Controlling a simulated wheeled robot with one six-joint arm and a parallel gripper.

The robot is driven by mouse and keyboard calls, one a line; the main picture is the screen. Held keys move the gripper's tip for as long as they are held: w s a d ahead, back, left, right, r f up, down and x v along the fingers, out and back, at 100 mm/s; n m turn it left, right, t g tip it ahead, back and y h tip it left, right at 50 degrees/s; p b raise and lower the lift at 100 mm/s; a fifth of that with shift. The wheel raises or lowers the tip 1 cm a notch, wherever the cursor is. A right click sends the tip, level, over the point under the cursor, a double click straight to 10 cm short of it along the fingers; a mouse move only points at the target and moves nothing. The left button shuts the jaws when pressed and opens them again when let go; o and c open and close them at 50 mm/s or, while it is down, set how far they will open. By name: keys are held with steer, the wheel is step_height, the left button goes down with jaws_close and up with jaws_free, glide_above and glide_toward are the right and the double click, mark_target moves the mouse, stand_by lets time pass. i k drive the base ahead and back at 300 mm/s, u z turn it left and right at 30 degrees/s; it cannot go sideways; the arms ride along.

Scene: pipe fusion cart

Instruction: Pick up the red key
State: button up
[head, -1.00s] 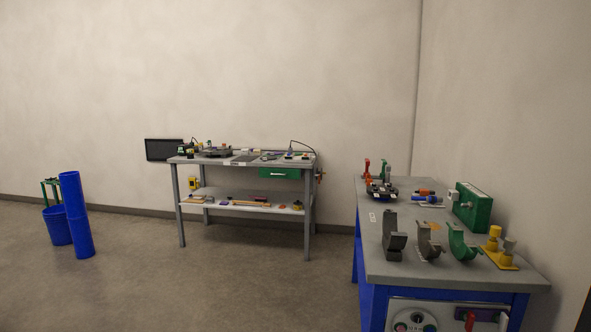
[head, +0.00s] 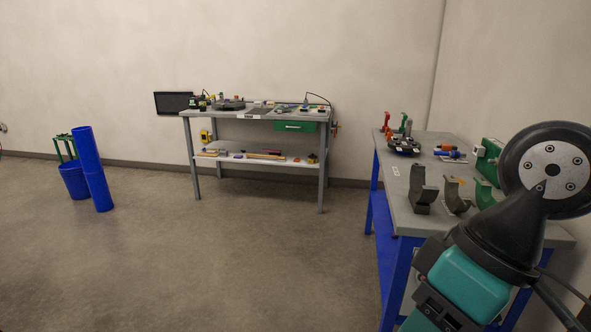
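I cannot make out the red key for certain in the head view. Part of my arm stands at the lower right, in front of the blue cart (head: 391,285). It hides most of the cart's front panel, where a small red part showed earlier. Upright red parts (head: 387,122) stand at the back left of the cart's grey top; they are too small to identify as a key. My gripper's fingers are not in view.
The cart top holds a dark grey curved clamp half (head: 422,194), a brown-grey one (head: 455,197) and a green box (head: 488,160). A grey workbench (head: 258,115) stands by the back wall. Blue pipes (head: 90,170) stand at left. The floor between is clear.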

mark_target(387, 116)
steer(key=u, duration=0.35)
steer(key=i, duration=4.4)
steer(key=z, duration=1.1)
steer(key=i, duration=1.45)
steer(key=z, duration=0.5)
